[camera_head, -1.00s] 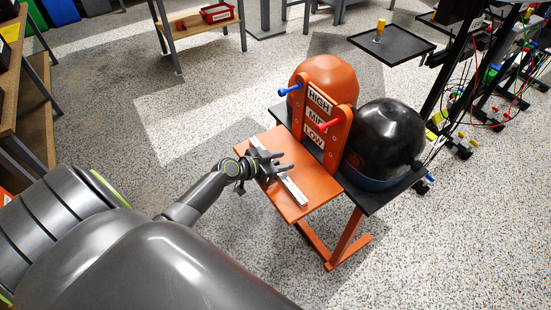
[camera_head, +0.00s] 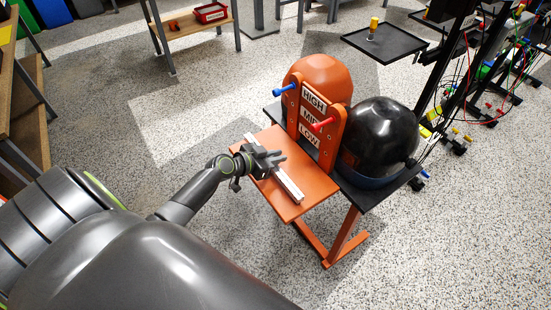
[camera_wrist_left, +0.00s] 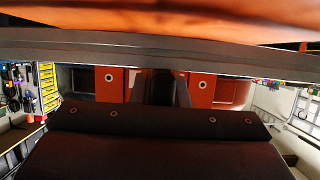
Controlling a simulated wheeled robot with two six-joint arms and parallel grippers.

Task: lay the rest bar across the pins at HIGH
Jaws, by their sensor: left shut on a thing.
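The rest bar (camera_head: 288,186) is a long pale bar lying slantwise over the orange shelf (camera_head: 292,210). My left gripper (camera_head: 270,160) is shut on it, towards its far-left half. Whether the bar is clear of the shelf is hard to tell. In the left wrist view a grey bar (camera_wrist_left: 90,47) runs straight across in front of the gripper. The upright orange board (camera_head: 339,133) has HIGH (camera_head: 313,102), MID and LOW labels. A blue pin (camera_head: 282,91) sticks out at its left beside HIGH. A red pin (camera_head: 322,124) sticks out at its right; its level is unclear.
An orange dome (camera_head: 320,73) and a shiny black dome (camera_head: 382,133) stand behind and beside the board. A dark tray (camera_head: 400,42) with a yellow-topped item is farther back. The floor left of the shelf is open.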

